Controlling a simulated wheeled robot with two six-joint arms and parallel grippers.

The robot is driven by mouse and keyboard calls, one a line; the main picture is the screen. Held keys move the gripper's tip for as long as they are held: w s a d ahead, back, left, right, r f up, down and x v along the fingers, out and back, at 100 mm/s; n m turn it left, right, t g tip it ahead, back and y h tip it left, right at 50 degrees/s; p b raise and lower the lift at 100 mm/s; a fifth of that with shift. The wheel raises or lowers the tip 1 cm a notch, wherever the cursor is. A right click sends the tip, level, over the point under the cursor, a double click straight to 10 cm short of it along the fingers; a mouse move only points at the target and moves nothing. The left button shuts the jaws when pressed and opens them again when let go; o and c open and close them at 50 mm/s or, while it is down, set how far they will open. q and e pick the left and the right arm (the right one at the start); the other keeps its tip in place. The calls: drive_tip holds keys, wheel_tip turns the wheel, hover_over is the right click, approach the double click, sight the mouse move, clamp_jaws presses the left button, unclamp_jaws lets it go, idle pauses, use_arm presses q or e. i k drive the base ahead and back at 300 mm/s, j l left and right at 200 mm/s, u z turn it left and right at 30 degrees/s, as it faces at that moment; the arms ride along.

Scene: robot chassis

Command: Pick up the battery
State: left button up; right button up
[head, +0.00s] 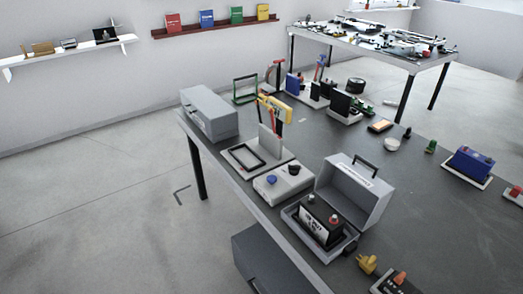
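A black battery-like block (319,226) with white lettering and a red knob on top sits in the base of an open grey case (360,198). The case lid stands up behind it. A blue battery-like block (470,162) with a reddish part on top sits on a white plate (486,184) at the right of the table. I cannot tell which of the two is the task's battery. Neither of my grippers is in view.
The dark grey table (425,225) also holds a closed grey box (209,113), a grey unit with a blue knob (283,184), an empty black frame (247,155) and yellow connectors (368,264). A second, cluttered table (365,45) stands behind.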

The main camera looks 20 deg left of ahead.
sight(327, 224)
drive_tip(key=k+l+z, duration=0.15)
drive_tip(key=z, duration=0.25)
drive_tip(key=k+l+z, duration=0.1)
drive_tip(key=l+z, duration=0.25)
drive_tip(key=k+l+z, duration=0.1)
drive_tip(key=z, duration=0.3)
